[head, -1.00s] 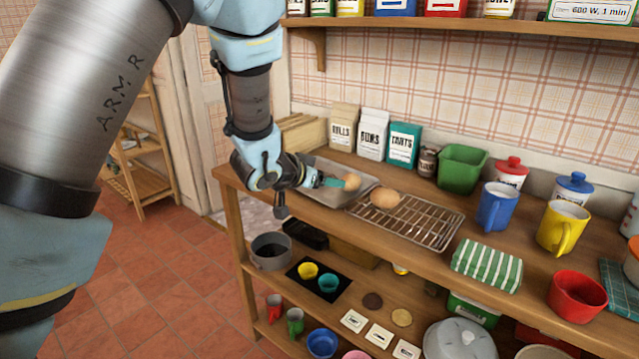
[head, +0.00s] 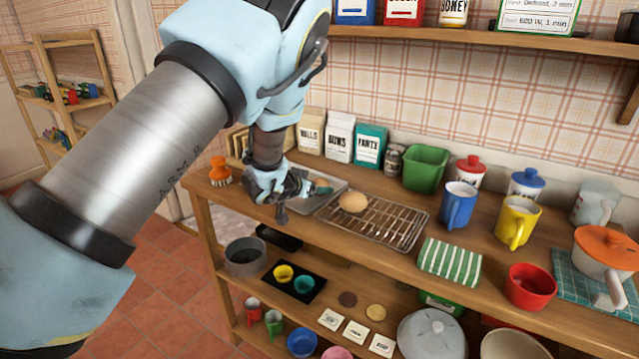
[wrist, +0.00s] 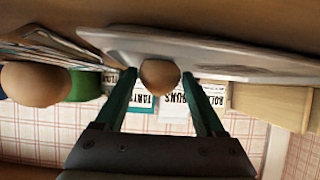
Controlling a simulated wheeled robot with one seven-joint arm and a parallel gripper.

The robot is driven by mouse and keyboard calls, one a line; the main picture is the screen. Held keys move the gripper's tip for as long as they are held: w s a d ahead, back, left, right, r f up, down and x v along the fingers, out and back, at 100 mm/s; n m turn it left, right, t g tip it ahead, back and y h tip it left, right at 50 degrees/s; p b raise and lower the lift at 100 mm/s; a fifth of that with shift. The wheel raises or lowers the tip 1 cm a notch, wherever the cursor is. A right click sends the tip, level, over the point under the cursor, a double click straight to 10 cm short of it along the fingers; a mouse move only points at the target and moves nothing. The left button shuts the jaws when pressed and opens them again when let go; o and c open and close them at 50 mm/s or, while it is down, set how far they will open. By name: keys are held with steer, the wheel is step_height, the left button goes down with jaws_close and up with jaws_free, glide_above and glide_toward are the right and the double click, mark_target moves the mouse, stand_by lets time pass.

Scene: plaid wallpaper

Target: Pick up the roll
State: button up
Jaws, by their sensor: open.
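A round brown roll (wrist: 160,75) sits at the grey metal tray (wrist: 230,55) and shows between my fingertips in the wrist view, which is upside down. In the head view this roll (head: 322,183) is mostly hidden by my gripper (head: 318,188). My gripper also shows in the wrist view (wrist: 163,82), with its teal fingers apart, one on each side of the roll. Whether they touch it I cannot tell. A second roll (head: 353,201) lies on the wire rack (head: 398,226), right of the tray; it also shows in the wrist view (wrist: 35,84).
Paper bags (head: 340,137) and a green bin (head: 426,169) stand behind the tray. An orange-topped brush (head: 219,172) is at the counter's left end. A blue mug (head: 457,206), yellow mug (head: 516,222) and striped cloth (head: 449,261) are to the right. A shelf (head: 480,38) runs above.

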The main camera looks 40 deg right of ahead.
steer(key=shift+d+f, duration=0.15)
steer(key=shift+d, duration=0.1)
steer(key=c, duration=1)
